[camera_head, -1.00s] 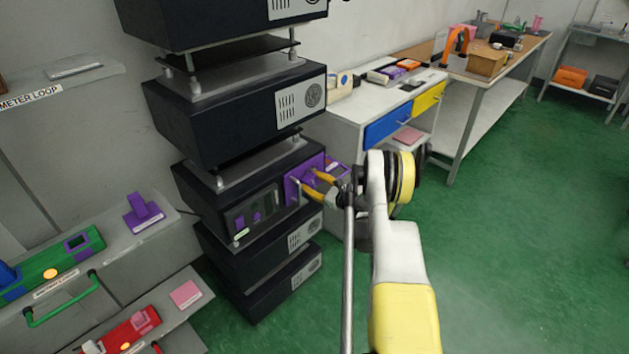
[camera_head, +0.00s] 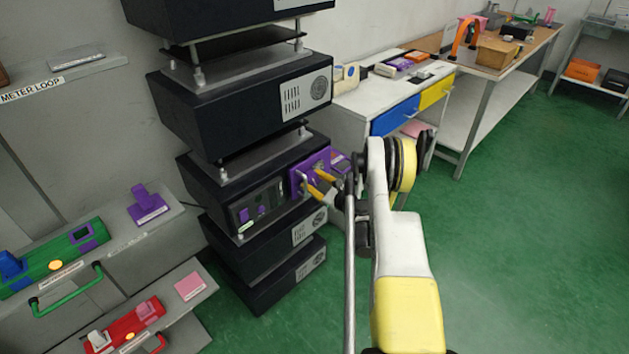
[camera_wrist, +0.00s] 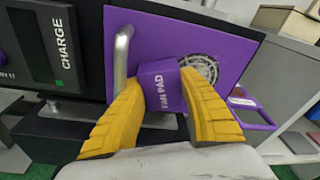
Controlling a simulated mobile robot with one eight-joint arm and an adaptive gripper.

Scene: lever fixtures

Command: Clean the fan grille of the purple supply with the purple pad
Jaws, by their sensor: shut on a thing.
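My gripper (camera_wrist: 165,95) is shut on the purple pad (camera_wrist: 160,84), a block lettered FAN PAD, held between its yellow fingers. The purple supply's front panel (camera_wrist: 140,30) is right behind the pad, with a metal handle on its left. I cannot tell whether the pad presses on the grille. In the head view my gripper (camera_head: 314,184) is at the purple panel (camera_head: 296,181) in the rack's middle; the pad is hardly distinguishable there.
Dark rack units (camera_head: 240,105) stand above and below the supply. A purple bracket (camera_wrist: 262,122) juts out at the panel's right. A white bench with blue (camera_head: 394,117) and yellow drawers stands behind to the right. Green floor (camera_head: 500,240) is clear at right.

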